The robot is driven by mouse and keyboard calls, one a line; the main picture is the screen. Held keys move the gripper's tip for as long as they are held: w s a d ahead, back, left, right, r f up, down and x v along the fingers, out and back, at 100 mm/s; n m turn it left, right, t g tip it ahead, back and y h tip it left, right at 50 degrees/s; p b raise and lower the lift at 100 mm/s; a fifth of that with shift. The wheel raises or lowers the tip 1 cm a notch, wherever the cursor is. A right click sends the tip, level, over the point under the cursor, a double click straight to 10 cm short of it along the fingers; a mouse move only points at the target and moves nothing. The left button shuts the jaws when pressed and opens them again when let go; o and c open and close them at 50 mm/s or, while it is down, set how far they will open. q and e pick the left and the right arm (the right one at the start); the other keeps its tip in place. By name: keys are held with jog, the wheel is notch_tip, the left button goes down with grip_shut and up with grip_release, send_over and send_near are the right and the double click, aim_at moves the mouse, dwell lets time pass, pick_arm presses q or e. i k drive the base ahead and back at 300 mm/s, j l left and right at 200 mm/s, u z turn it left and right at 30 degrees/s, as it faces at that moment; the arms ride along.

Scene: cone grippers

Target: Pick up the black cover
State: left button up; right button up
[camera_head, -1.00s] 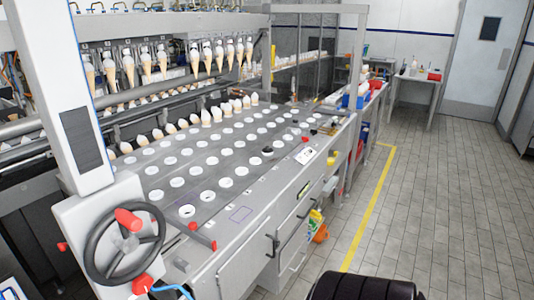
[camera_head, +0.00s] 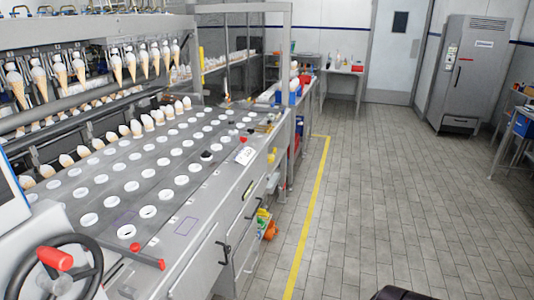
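A small black round piece (camera_head: 206,155), which looks like the black cover, sits among the white rings on the grey machine top (camera_head: 115,203). It is small at this distance, and I cannot tell whether it lies in a hole or on top of a ring.
A black handwheel with a red knob (camera_head: 54,258) stands at the lower left. A red handle (camera_head: 148,257) sits at the machine's near corner. Cones (camera_head: 130,62) hang along the back. Tiled floor (camera_head: 390,200) is clear to the right, past a yellow line (camera_head: 309,220).

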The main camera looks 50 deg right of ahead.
aim_at(206, 155)
jog(key=i+j+z, duration=0.1)
jog(key=z, duration=1.15)
jog(key=i+l, duration=0.05)
